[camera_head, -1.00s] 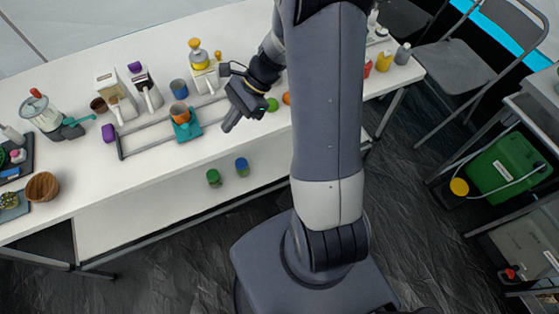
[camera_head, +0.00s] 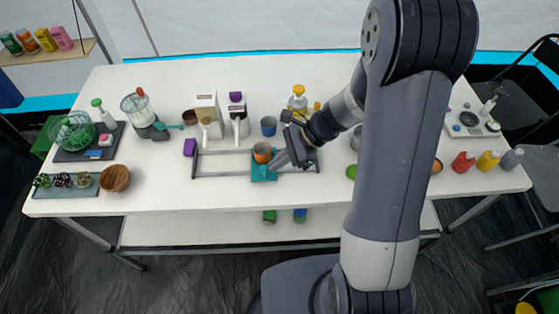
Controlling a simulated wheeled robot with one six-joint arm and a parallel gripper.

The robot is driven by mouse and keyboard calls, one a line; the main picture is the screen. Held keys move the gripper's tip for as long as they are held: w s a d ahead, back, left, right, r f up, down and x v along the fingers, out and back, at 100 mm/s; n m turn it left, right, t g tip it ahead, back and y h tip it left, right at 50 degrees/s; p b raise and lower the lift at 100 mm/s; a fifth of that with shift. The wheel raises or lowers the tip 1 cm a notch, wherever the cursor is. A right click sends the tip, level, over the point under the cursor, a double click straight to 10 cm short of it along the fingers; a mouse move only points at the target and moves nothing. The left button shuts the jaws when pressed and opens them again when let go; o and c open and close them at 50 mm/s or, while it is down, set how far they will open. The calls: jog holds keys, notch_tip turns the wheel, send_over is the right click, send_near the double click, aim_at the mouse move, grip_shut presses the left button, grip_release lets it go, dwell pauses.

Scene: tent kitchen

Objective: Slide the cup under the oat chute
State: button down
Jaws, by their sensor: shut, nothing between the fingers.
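The orange cup (camera_head: 262,152) stands upright on a teal slider (camera_head: 263,175) on a grey rail frame (camera_head: 215,151) on the white table. My gripper (camera_head: 279,163) is shut and empty, just right of the cup and close to it or touching; I cannot tell which. Behind the rail stand a white dispenser with a brownish front (camera_head: 206,107), one with a purple top (camera_head: 238,112), and one with a yellow top (camera_head: 299,98). I cannot tell which holds oats. The cup is right of the first two chutes.
A blue cup (camera_head: 268,126) stands behind the orange cup. A purple block (camera_head: 189,147) sits at the rail's left end. A blender (camera_head: 142,112) and a wooden bowl (camera_head: 115,178) are further left. The rail left of the slider looks clear.

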jog(key=a, duration=1.4)
jog(key=shift+w+a, duration=0.1)
jog(key=shift+w, duration=0.05)
jog(key=shift+a, duration=0.65)
jog(key=shift+w+r, duration=0.1)
jog(key=shift+a, duration=0.1)
jog(key=shift+w+d, duration=0.1)
jog(key=shift+d, duration=0.2)
jog(key=d, duration=0.1)
jog(key=d+r, duration=0.1)
jog(key=d, duration=0.3)
jog(key=shift+w+d+r, duration=0.1)
jog(key=shift+w+r, duration=0.15)
jog(key=shift+w, duration=0.05)
jog(key=v, duration=0.8)
jog(key=shift+s, duration=0.1)
